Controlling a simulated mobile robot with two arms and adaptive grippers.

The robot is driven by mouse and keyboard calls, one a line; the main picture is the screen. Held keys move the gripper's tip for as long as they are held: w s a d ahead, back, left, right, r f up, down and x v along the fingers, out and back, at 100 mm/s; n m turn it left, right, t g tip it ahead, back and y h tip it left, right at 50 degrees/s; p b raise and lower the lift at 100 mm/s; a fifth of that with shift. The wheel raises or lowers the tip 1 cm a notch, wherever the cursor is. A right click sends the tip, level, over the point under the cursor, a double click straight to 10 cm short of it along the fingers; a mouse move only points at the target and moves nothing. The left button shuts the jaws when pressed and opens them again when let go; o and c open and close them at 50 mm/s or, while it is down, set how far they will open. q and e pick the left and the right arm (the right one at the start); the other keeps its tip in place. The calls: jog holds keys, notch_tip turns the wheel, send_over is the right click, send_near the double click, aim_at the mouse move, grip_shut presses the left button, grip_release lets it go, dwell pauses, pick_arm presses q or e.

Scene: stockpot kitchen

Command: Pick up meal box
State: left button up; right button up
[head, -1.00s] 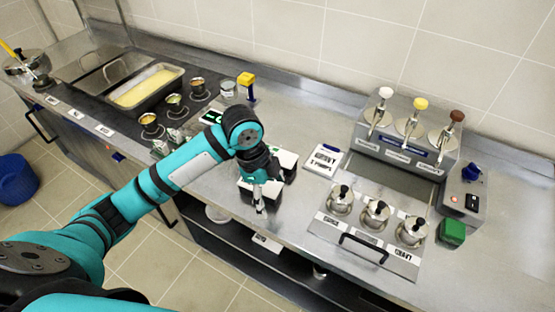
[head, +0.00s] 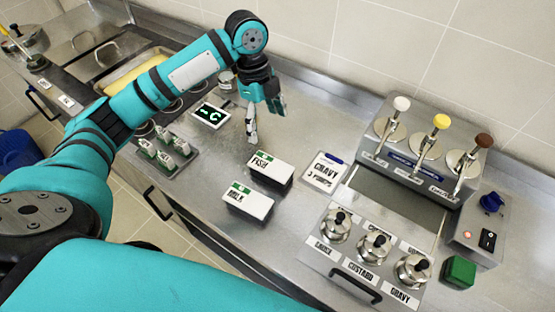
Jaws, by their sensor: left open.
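Two white boxes with green marks lie on the steel counter near the middle of the head view. The farther box (head: 268,163) reads "FISH". The nearer box (head: 250,198) has a label that is hard to read. They sit close together. My left gripper (head: 265,122) is open and empty, behind the "FISH" box and apart from both boxes, with its fingers pointing down. My right gripper is not in view.
A gravy card (head: 325,172) lies right of the boxes, beside a pump dispenser (head: 416,145) and lidded pots (head: 374,245). A small display (head: 211,115) and a rack of small containers (head: 168,152) stand left. A green block (head: 458,271) is at right.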

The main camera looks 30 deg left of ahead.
pick_arm(q)
jog(key=p, duration=0.2)
send_over(270, 166)
jog(key=f, duration=0.6)
jog(key=shift+w+a+f, duration=0.15)
jog(key=shift+a+f, duration=0.15)
jog(key=shift+a, duration=0.05)
jog(key=f, duration=0.3)
jog(key=shift+w+d+f, duration=0.1)
jog(key=shift+w+d, duration=0.1)
jog(key=shift+d, duration=0.05)
jog(key=shift+f+p, duration=0.45)
jog(key=shift+f, duration=0.4)
jog(key=f, duration=0.1)
jog(key=f+p, duration=0.1)
jog(key=f, duration=0.1)
jog(key=shift+s+d+f+p, duration=0.1)
jog(key=shift+s+f+p, duration=0.2)
jog(key=shift+f, duration=0.4)
jog(key=shift+d+f, duration=0.1)
jog(key=shift+f, duration=0.1)
jog(key=c, duration=1.5)
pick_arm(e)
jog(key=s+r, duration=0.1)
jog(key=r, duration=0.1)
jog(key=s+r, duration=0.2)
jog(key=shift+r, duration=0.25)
